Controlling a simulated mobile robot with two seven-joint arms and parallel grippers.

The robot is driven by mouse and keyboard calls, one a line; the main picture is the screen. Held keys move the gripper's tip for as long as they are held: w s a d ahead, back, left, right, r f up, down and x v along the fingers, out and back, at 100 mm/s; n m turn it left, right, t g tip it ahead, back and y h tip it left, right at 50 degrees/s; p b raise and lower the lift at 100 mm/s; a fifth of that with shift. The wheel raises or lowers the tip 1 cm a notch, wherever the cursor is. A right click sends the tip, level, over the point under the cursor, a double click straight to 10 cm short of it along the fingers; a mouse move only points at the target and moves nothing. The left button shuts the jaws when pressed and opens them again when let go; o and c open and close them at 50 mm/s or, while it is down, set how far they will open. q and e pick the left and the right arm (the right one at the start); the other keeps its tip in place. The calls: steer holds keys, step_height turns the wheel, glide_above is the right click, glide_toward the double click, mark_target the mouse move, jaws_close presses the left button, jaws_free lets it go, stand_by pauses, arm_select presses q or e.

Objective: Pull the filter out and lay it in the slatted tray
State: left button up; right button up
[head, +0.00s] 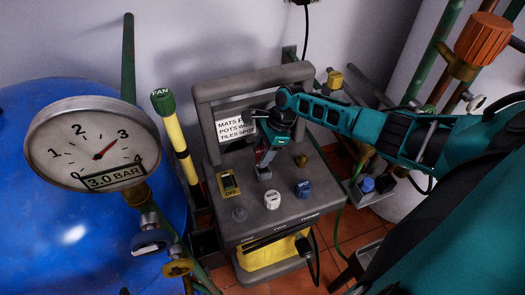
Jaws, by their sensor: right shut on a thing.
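My right gripper (265,158) comes in from the right and points down at the top of a grey machine (240,205). It is shut on a small grey part (264,173) that stands up from the machine's top panel. The jaws cover much of this part, so I cannot tell for sure that it is the filter. It looks upright and still at the panel. I cannot clearly make out a slatted tray. My left gripper is not in view.
The panel carries a yellow OFF switch (229,183), a white knob (272,199) and a blue knob (303,188). A label card (233,127) stands behind. A blue tank (80,225) and a gauge (90,143) reading about 3 fill the left. Pipes (440,60) crowd the right.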

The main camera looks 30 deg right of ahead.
mark_target(258, 153)
steer(key=shift+r, duration=0.15)
step_height(258, 153, up, 2)
steer(key=p, duration=0.3)
steer(key=shift+r+p, duration=0.35)
steer(key=shift+r, duration=0.55)
steer(key=shift+s+f, duration=0.1)
